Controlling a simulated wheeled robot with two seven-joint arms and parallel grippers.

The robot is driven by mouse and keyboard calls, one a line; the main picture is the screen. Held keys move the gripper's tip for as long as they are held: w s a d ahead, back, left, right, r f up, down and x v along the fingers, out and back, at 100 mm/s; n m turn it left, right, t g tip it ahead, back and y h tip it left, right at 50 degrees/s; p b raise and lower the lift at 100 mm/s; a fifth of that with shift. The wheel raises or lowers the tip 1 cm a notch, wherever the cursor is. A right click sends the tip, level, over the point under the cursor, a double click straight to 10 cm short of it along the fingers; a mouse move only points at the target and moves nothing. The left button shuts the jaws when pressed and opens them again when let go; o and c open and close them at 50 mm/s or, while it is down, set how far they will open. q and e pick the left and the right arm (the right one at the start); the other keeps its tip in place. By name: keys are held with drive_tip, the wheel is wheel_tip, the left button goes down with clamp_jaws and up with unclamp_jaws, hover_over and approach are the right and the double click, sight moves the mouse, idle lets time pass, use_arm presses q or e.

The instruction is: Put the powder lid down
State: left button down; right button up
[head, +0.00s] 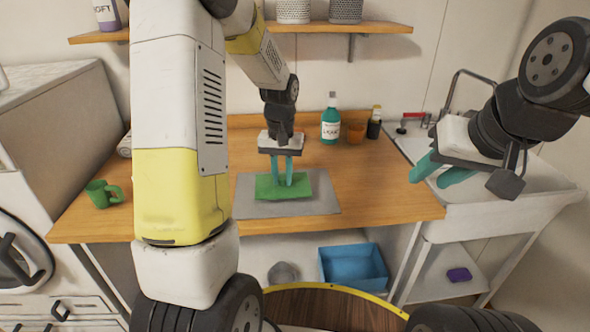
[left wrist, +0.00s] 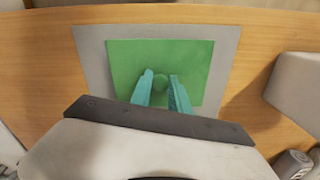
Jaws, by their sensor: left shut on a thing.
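The powder lid (head: 270,192) is a flat green square with a small round knob, and it also shows in the left wrist view (left wrist: 193,58). My left gripper (head: 282,183) points down with its teal fingers (left wrist: 162,92) shut on the lid's knob. The lid is over the grey mat (head: 322,205) on the wooden counter. I cannot tell whether it touches the mat. The mat's edge also shows around the lid in the left wrist view (left wrist: 92,46). My right gripper (head: 441,170) is empty by the sink, with its fingers apart.
A green mug (head: 101,194) stands at the counter's left. A teal bottle (head: 330,122), an orange cup (head: 355,133) and a dark bottle (head: 374,124) stand at the back. A white sink (head: 500,205) is at right. A blue bin (head: 352,266) sits below. The counter right of the mat is clear.

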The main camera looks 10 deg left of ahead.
sight(284, 179)
use_arm(q)
drive_tip(key=w, duration=0.3)
drive_tip(key=shift+w+a+f, duration=0.15)
drive_tip(key=shift+w, duration=0.1)
drive_tip(key=shift+f, duration=1.75)
drive_tip(key=shift+f, duration=0.1)
drive_tip(key=c, duration=1.3)
unclamp_jaws()
drive_tip(key=shift+o, duration=0.2)
